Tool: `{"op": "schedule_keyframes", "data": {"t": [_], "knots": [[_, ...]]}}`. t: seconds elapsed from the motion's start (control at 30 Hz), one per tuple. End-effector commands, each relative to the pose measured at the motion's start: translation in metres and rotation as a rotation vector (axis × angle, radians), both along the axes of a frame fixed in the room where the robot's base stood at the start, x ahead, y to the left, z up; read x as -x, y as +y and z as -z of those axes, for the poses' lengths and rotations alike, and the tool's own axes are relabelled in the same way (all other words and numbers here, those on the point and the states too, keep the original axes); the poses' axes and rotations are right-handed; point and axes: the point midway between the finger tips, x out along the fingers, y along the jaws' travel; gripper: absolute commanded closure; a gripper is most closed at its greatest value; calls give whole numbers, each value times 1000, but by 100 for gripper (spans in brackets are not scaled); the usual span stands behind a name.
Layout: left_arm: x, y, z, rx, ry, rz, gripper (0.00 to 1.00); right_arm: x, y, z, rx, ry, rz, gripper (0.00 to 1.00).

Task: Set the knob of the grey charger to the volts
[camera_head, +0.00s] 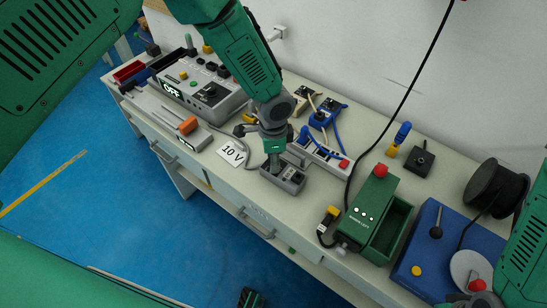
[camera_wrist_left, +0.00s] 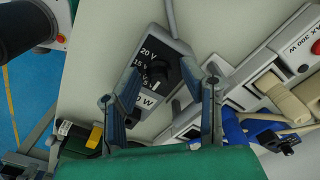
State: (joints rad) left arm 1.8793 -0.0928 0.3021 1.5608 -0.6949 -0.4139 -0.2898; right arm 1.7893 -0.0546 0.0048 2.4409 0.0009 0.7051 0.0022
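The grey charger (camera_head: 291,181) is a small box at the front of the bench, below my left gripper (camera_head: 275,160). In the left wrist view the charger (camera_wrist_left: 178,53) shows a dark face with a black knob (camera_wrist_left: 157,72) and the markings 20 V and 15 V. Other markings are partly covered. My left gripper (camera_wrist_left: 172,80) is open, with one finger on each side of the knob. I cannot tell whether the fingers touch it. The knob's exact setting is unclear. A white card (camera_head: 231,152) reading 10 V lies left of the charger. My right gripper is not clearly seen.
A power strip (camera_head: 317,155) and blue-corded plugs lie close behind the charger. A grey unit (camera_head: 205,88) reading OFF stands at the left. A green box (camera_head: 368,213) and a blue case (camera_head: 455,235) stand at the right. A black cable hangs across the wall.

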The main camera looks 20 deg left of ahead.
Motion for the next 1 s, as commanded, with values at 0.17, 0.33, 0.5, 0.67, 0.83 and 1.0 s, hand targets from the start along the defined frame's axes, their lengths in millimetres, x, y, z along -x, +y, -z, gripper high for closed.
{"op": "schedule_keyframes", "data": {"t": [0.17,0.33,0.5,0.67,0.83,1.0], "knots": [[0,0,4,0,-1,0,63,0,0,0,0,0,0,60],[0,0,3,0,-1,0,67,0,0,0,0,0,0,60],[0,0,3,1,0,0,100,0,0,0,0,0,0,60],[0,0,4,1,0,3,100,0,0,0,0,0,0,60],[0,0,4,0,0,40,100,0,0,1,0,0,0,60],[0,0,4,1,1,128,100,0,0,2,0,0,0,60]]}}
